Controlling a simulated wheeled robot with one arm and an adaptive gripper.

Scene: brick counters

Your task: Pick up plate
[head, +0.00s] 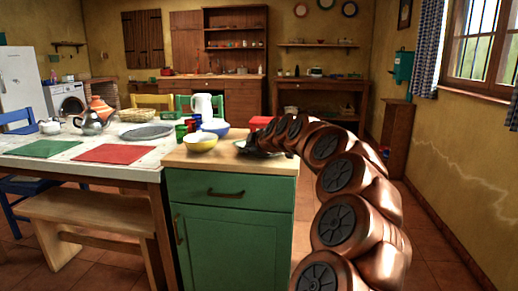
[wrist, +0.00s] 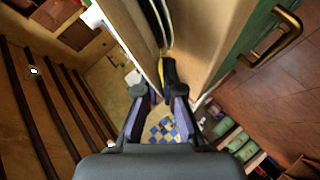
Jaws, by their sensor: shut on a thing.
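The plate shows in the wrist view as a thin, pale curved rim (wrist: 157,22), seen nearly edge-on at the top centre. In the head view, a small pale part of the plate (head: 240,143) shows at the right side of the green cabinet's wooden top, beside my gripper. My gripper (head: 254,148) is low at that edge of the top, and its dark fingers also show in the wrist view (wrist: 158,88). It is shut on the plate's rim. Most of the plate is hidden, and I cannot tell whether it still touches the top.
The green cabinet (head: 231,226) bears a yellow bowl (head: 201,143), a blue bowl (head: 217,127) and coloured cups close by. A white pitcher (head: 202,106) stands behind. The table (head: 60,160) with red and green mats is at left. Floor is open at right.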

